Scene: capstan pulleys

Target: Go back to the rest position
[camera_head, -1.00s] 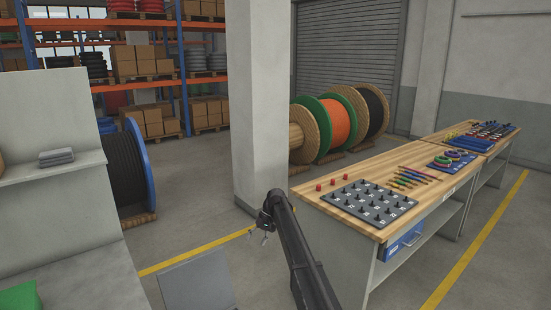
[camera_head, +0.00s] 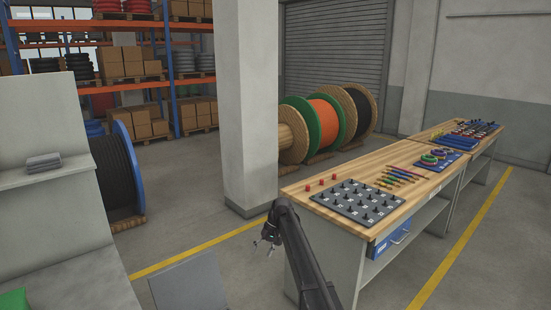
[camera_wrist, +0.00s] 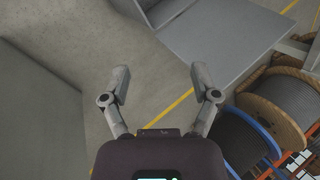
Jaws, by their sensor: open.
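My gripper (camera_head: 264,247) hangs at the end of my dark arm, left of the near workbench (camera_head: 300,200) and apart from it, over the floor. In the wrist view my gripper (camera_wrist: 160,90) has its two fingers spread wide with nothing between them. Behind them are bare grey floor and a yellow floor line. On the workbench lies a dark board (camera_head: 356,201) with several black pegs. A few small red pieces (camera_head: 321,182) stand behind it.
A white pillar (camera_head: 247,110) stands behind my arm. A grey panel (camera_head: 188,285) is low in front, and a grey shelf unit (camera_head: 50,230) is at left. A black cable reel (camera_head: 112,170) stands by the pillar's left. Coloured tools lie farther along the benches.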

